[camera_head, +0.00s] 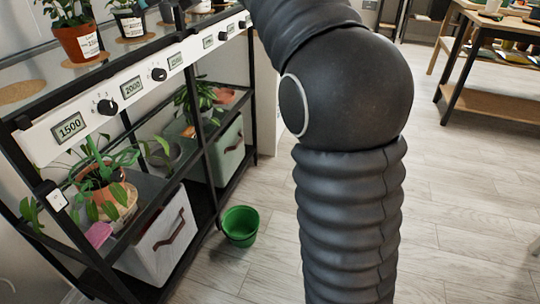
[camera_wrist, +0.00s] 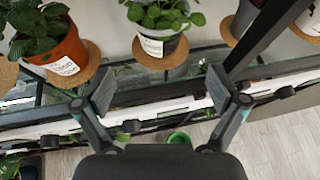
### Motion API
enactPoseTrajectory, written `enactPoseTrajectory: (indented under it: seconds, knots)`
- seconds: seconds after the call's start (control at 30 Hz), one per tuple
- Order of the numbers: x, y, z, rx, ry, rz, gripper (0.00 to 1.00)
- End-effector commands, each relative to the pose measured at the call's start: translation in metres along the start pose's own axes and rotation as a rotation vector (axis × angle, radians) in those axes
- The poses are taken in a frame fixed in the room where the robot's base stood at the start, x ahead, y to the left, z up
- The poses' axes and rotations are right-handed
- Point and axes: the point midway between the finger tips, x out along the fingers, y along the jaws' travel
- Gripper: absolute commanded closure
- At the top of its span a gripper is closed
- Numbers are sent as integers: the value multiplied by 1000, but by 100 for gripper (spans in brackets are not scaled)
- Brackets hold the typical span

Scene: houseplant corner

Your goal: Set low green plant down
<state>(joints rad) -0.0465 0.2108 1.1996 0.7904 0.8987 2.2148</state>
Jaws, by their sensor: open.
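In the wrist view, a low green leafy plant (camera_wrist: 165,10) in a pale pot with a white label (camera_wrist: 158,44) stands upright on a round cork mat (camera_wrist: 160,61) on the upper shelf. My gripper (camera_wrist: 162,90) is open and empty, its two fingers spread wide in front of the shelf edge. The plant is beyond the fingertips, roughly centred between them, and apart from them. The top of the plant is cut off by the picture edge. My gripper is not visible in the head view, where my arm fills the middle.
A terracotta pot (camera_wrist: 66,52) stands on the left and a dark pot (camera_wrist: 245,18) on the right, beside a black shelf post (camera_wrist: 262,35). The head view shows a bare cork mat (camera_head: 22,92), a knob panel (camera_head: 130,87) and a green bucket (camera_head: 240,225) on the floor.

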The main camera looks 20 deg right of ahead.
Motion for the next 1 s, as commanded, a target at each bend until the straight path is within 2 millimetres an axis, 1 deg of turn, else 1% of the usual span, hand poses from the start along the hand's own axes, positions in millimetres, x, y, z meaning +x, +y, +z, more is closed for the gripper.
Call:
enactPoseTrajectory:
  seconds: [0.07,0.13,0.17,0.27,0.3,0.37,0.4,0.47,0.5,0.57,0.6,0.67,0.7,0.77,0.8,0.87,0.9,1.0]
  knots:
    - [-10,5,-8,-73,21,-9,4]
    - [-24,12,-23,-189,59,-20,4]
    - [-31,16,-32,-253,80,-24,4]
    - [-58,32,-68,-500,164,-26,4]
    - [-69,38,-84,-605,200,-20,4]
    - [-86,48,-108,-761,255,-6,4]
    - [-96,55,-125,-865,291,9,4]
    - [-112,66,-152,-1020,344,38,4]
    - [-123,73,-170,-1124,379,62,4]
    - [-139,84,-198,-1278,430,107,4]
    - [-149,92,-218,-1380,463,141,4]
    - [-164,103,-248,-1531,510,200,4]
    - [-173,110,-268,-1631,539,245,4]
    - [-187,121,-299,-1779,578,319,4]
    - [-196,128,-319,-1874,601,373,4]
    - [-208,138,-349,-2006,630,456,4]
    - [-215,144,-367,-2085,645,511,4]
    - [-228,155,-404,-2246,666,635,4]
